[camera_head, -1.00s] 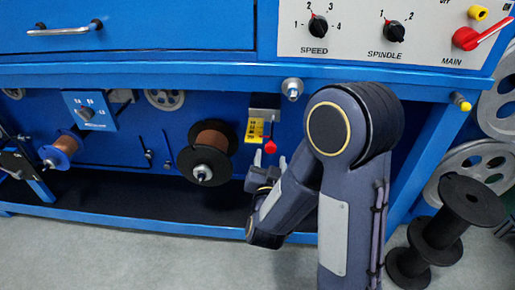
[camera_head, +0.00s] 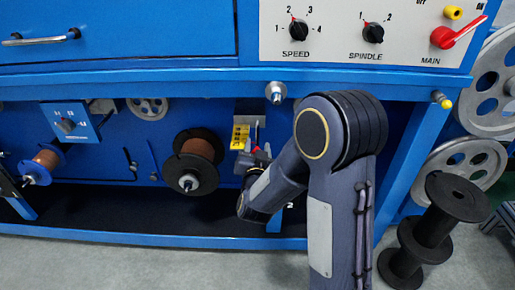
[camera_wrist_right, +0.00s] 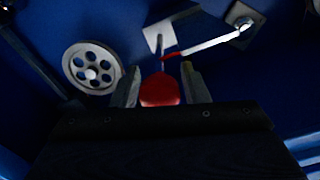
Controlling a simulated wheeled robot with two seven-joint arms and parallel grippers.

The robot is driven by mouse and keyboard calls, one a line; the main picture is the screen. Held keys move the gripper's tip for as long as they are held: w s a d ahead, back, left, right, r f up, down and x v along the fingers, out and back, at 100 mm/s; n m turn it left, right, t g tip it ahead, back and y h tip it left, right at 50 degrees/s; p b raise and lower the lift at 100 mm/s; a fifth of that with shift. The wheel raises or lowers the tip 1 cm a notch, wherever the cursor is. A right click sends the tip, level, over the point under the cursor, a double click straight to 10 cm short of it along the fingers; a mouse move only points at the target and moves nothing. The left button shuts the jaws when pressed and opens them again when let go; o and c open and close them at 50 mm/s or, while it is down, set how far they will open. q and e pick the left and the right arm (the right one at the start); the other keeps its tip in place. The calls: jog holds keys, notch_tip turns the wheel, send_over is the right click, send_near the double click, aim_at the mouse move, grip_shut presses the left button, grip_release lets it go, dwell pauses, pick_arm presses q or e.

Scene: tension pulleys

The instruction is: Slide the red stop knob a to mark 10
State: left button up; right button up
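The red stop knob (camera_wrist_right: 160,90) sits between the two fingers of my right gripper (camera_wrist_right: 162,84) in the right wrist view. Dark gaps show on both sides of the knob, so the fingers are open around it and I see no clear contact. In the head view my right gripper (camera_head: 256,157) is at the lower panel, just below and right of the yellow scale label (camera_head: 240,137). It largely covers the knob there. The marks on the scale are too small to read. My left gripper is not in view.
A copper-wound spool (camera_head: 197,150) is left of the gripper. The blue table edge (camera_head: 180,79) and a silver bolt (camera_head: 276,92) are above. In the wrist view, a holed grey wheel (camera_wrist_right: 92,67) and a pale lever (camera_wrist_right: 212,42) lie beyond the fingers.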

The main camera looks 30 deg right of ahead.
aim_at(258, 139)
grip_shut()
jog(key=shift+b+x, duration=0.3)
jog(key=shift+x, duration=1.7)
jog(key=shift+o, duration=1.4)
grip_release()
jog(key=shift+s+a, duration=0.1)
jog(key=p+v, duration=0.1)
jog(key=v, duration=0.6)
jog(key=shift+s+p, duration=0.3)
jog(key=shift+a, duration=0.15)
